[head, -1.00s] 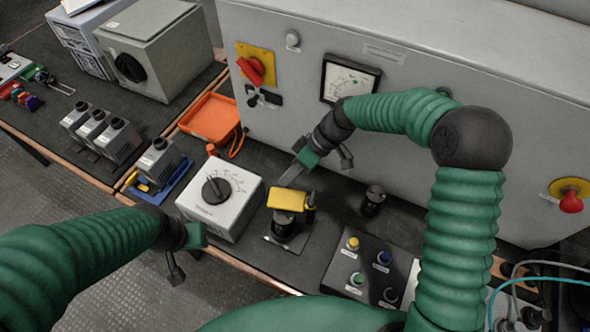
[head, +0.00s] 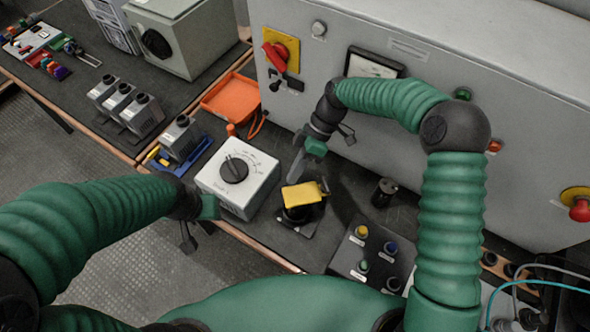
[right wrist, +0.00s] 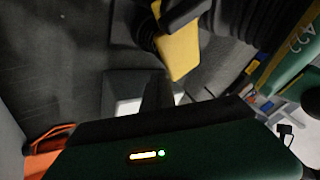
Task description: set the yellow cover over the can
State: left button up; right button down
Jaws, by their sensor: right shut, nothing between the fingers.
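The yellow cover (head: 304,195) sits on top of the black can (head: 297,213), which stands on a small plate on the bench. The cover looks tilted, its right end sticking out past the can. I cannot tell whether it is fully seated. In the right wrist view, the cover (right wrist: 178,50) partly hides a dark round part. My right gripper (head: 293,174) is shut and empty, just behind and left of the cover, seemingly apart from it. My left gripper (head: 188,238) hangs over the bench's front edge, left of the can; its fingers are too dark to judge.
A white dial box (head: 238,178) stands close left of the can. A button panel (head: 365,250) and a black post (head: 383,192) are to the right. An orange tray (head: 230,97) lies behind. The large grey cabinet (head: 440,105) walls off the back.

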dwell(0.3)
jog(key=s+r, duration=0.2)
jog(key=s, duration=0.6)
jog(key=s+r, duration=0.3)
jog(key=s, duration=0.5)
jog(key=shift+a, duration=0.3)
jog(key=w+d+m+t+h+p, duration=0.1)
jog(key=w+d+m+t+h, duration=0.1)
jog(key=d+m, duration=0.6)
jog(key=w+d+r+m+t+h+p, duration=0.1)
jog(key=w+d+m+t+h+p, duration=0.1)
jog(key=d+m+t, duration=0.3)
jog(key=d+m+h, duration=0.1)
jog(key=d+m, duration=0.3)
jog(key=d, duration=0.1)
jog(key=shift+d+r+t, duration=0.15)
jog(key=shift+d+t, duration=0.15)
